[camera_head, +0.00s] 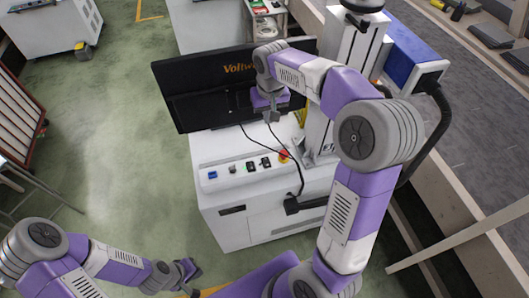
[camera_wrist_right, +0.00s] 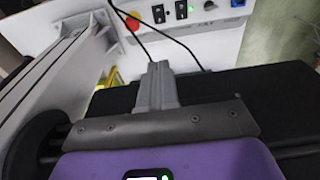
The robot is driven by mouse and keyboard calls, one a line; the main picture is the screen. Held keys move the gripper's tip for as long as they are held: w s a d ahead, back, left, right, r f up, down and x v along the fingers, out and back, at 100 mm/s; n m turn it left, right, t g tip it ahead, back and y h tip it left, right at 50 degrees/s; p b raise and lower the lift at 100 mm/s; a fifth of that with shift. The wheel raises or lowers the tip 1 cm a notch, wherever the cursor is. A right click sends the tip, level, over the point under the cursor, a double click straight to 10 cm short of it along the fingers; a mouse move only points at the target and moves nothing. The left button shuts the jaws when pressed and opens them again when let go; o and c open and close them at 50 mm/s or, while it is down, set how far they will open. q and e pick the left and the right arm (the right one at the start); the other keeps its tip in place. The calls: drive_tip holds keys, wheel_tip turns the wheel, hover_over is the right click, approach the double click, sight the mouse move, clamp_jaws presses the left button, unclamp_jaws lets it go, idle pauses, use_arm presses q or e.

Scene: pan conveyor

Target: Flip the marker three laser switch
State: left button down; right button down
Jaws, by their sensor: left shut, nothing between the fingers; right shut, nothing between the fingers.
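The white marker cabinet (camera_head: 265,222) stands in the middle of the head view. Its sloped panel carries small black switches (camera_head: 251,165), a blue socket (camera_head: 212,175) and a red stop button (camera_head: 283,155). In the right wrist view two black switches (camera_wrist_right: 158,13) show at the top with green lights, beside the red button (camera_wrist_right: 133,20). I cannot read which one is the laser switch. My right gripper (camera_head: 271,116) is shut and empty, above and behind the panel, apart from the switches. It also shows in the right wrist view (camera_wrist_right: 158,68). My left gripper (camera_head: 193,272) is shut and empty, low and away from the cabinet.
A black monitor (camera_head: 200,92) stands behind the panel, close to my right gripper. Black cables (camera_head: 298,172) hang over the panel's right side. A grey column (camera_head: 352,45) with a blue laser head (camera_head: 405,55) rises at right, beside the conveyor (camera_head: 470,110).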

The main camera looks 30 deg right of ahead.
sight(265, 158)
drive_tip(key=shift+f, duration=0.15)
drive_tip(key=w+f+b, duration=0.1)
drive_tip(key=f, duration=0.7)
drive_tip(key=w+f+b, duration=0.1)
drive_tip(key=f, duration=0.6)
drive_tip(key=w+f+b, duration=0.1)
drive_tip(key=f+b, duration=0.1)
drive_tip(key=f, duration=0.6)
drive_tip(key=shift+d+f, duration=0.3)
drive_tip(key=shift+f, duration=0.05)
